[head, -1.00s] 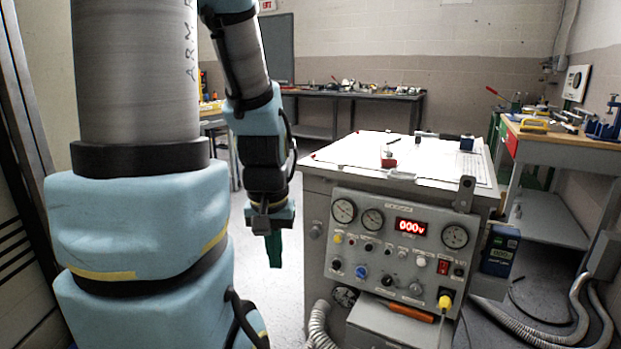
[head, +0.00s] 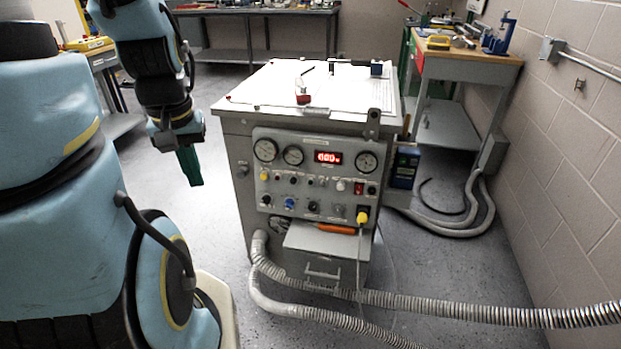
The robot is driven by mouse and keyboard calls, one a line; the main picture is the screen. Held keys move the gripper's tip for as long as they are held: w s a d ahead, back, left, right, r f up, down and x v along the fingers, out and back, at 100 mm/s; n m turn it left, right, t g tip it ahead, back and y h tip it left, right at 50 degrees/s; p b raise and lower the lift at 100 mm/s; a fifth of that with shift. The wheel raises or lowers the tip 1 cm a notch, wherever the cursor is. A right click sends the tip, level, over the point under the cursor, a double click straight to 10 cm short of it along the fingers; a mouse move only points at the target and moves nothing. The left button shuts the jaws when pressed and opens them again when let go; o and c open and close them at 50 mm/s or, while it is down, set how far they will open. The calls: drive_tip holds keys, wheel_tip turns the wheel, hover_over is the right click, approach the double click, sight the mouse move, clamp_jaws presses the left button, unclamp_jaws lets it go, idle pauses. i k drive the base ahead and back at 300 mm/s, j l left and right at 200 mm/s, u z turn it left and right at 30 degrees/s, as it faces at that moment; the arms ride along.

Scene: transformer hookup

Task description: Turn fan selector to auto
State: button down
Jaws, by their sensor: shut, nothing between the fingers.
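A grey control panel (head: 327,193) is on the front of a grey cabinet (head: 232,152). It carries round gauges, a red lit display (head: 328,157) and several small knobs and switches, one with a blue knob (head: 290,202). The labels are too small to read, so I cannot tell which knob is the fan selector or where it points. My gripper (head: 190,168) hangs to the left of the cabinet, with green fingers pointing down. It is shut and empty, apart from the panel.
An orange-handled tool (head: 337,229) lies on a ledge below the panel. Grey hoses (head: 440,307) run across the floor in front of the cabinet and to the right. A blue box (head: 404,167) is at the cabinet's right side. A workbench (head: 478,52) stands at the back right.

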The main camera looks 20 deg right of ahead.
sight(266, 199)
drive_tip(key=i+j, duration=0.2)
drive_tip(key=j, duration=0.15)
drive_tip(key=i+j, duration=0.2)
drive_tip(key=i+j+z, duration=0.1)
drive_tip(key=j, duration=0.35)
drive_tip(key=i+j, duration=0.25)
drive_tip(key=j, duration=0.1)
